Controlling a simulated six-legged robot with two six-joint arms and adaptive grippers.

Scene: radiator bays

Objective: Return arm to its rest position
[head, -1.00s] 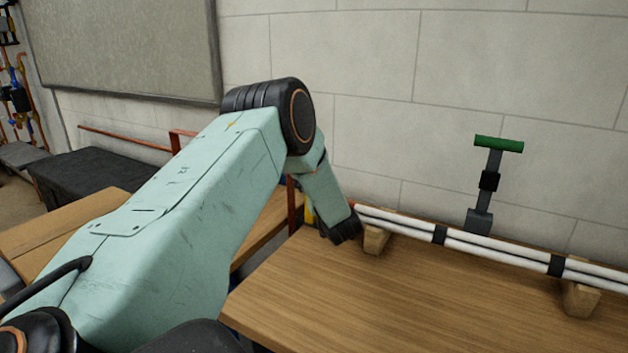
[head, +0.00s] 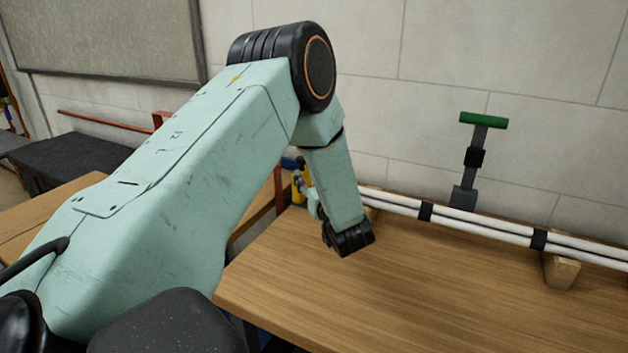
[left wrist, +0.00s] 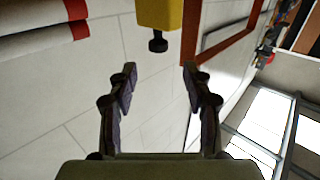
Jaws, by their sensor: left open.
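My left arm reaches in from the left in the head view, its elbow high and its forearm bent down over the wooden table. My left gripper (head: 302,172) is partly hidden behind the forearm and points away from me. The left wrist view shows its two dark fingers (left wrist: 158,76) spread apart, with nothing between them. A yellow block with a black knob (left wrist: 158,14) lies beyond the fingertips, apart from them. My right gripper is in neither view.
White pipes (head: 478,226) with black bands run along the table's back edge on wooden blocks (head: 560,271). A green-topped grey T-shaped part (head: 483,120) stands behind them. The wooden tabletop (head: 400,300) is bare in front. Pipe ends with red bands (left wrist: 40,42) show in the wrist view.

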